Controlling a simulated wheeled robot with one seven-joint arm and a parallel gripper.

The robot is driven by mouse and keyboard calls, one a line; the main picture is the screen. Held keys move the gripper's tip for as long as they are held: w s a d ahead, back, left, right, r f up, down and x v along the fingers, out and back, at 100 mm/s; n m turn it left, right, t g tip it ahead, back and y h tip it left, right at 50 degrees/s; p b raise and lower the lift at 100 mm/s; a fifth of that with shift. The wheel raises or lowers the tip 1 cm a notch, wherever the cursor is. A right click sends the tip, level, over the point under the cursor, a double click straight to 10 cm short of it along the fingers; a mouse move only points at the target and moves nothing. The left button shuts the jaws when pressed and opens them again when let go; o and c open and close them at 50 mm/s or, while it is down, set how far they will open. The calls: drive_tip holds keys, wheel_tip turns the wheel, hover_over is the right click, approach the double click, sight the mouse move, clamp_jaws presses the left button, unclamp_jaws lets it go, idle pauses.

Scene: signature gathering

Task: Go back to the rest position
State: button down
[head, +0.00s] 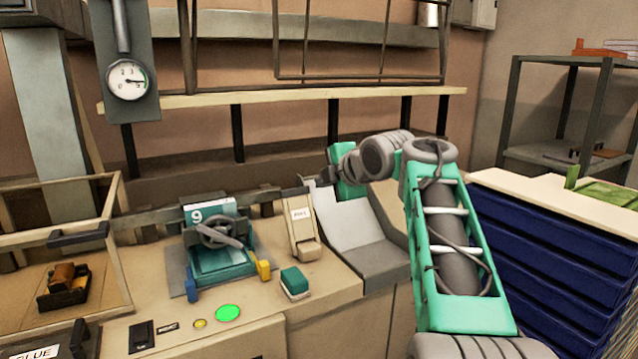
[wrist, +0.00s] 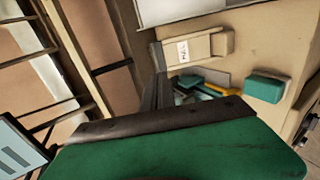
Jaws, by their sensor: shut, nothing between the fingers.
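My gripper (wrist: 158,92) shows in the wrist view as dark fingers closed together, with nothing between them. In the head view my green and grey arm rises at the right of the bench and bends left at the top. The gripper end (head: 328,178) is small and partly hidden there, held above the grey chute at the bench's back. It is apart from the objects on the bench.
The bench (head: 340,288) carries a teal press with a handwheel (head: 222,232), a labelled beige dispenser (head: 301,225), a green-topped block (head: 295,282) and a lit green button (head: 228,313). A glass case (head: 110,270) stands left. Blue drawers (head: 540,270) stand right. A shelf (head: 280,97) runs behind.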

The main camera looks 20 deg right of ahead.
drive_tip(key=s+a+f+m+g+p, duration=0.3)
drive_tip(key=s+a+f+m+g, duration=0.2)
drive_tip(key=s+a+f+m, duration=0.75)
drive_tip(key=s+f+m+g+h, duration=0.1)
drive_tip(key=s+f+m+g, duration=0.3)
drive_tip(key=s+f, duration=1.2)
drive_tip(key=s+m, duration=0.1)
drive_tip(key=m, duration=0.2)
drive_tip(key=shift+s+a+h+p, duration=0.3)
drive_tip(key=shift+s+a, duration=0.05)
drive_tip(key=c, duration=2.1)
unclamp_jaws()
drive_tip(key=shift+c, duration=0.2)
